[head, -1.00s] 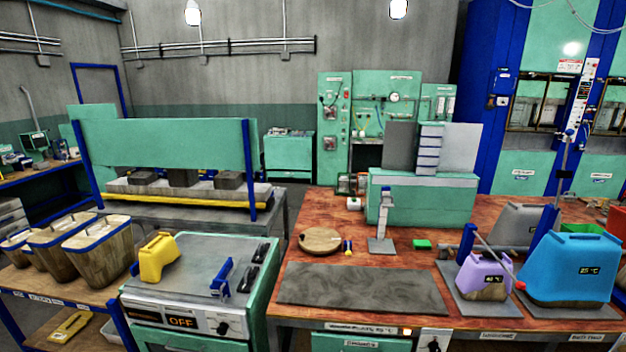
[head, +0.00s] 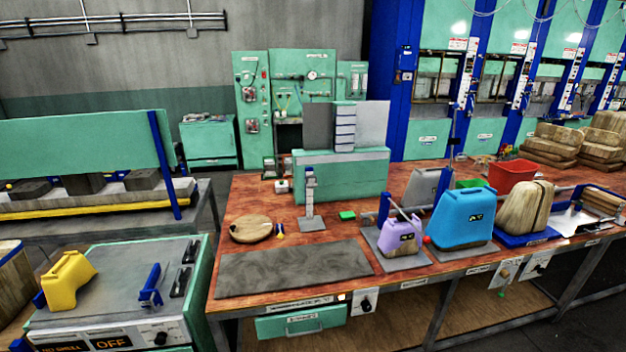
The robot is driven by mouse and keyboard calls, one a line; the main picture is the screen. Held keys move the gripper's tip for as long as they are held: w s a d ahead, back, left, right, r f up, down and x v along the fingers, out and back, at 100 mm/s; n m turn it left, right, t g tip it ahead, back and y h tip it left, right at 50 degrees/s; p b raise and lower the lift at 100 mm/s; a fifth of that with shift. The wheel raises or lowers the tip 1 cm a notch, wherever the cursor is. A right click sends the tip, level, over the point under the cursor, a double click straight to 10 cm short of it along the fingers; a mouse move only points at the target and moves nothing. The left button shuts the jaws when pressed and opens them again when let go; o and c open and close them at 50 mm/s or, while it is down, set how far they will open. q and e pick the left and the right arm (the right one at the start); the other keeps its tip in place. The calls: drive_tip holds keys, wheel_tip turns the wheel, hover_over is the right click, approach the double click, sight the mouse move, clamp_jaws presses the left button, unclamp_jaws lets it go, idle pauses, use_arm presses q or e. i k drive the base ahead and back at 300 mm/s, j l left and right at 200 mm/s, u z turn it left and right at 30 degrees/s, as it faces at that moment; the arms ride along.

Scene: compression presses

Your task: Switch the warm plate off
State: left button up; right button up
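The warm plate (head: 295,268) looks like a flat dark grey slab lying on the front left of the red-brown bench. A small label strip (head: 298,306) on the bench edge below it is too blurred to read fully. A small orange light (head: 341,297) glows at the right end of this strip. A black knob on a white panel (head: 366,301) sits just right of the light; its exact setting is too small to tell. Neither of my grippers shows.
A separate unit at the left has an OFF display (head: 111,343) and a yellow container (head: 68,280) on top. The slab's top is bare.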

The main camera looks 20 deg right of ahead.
sight(366, 307)
drive_tip(key=z, duration=1.3)
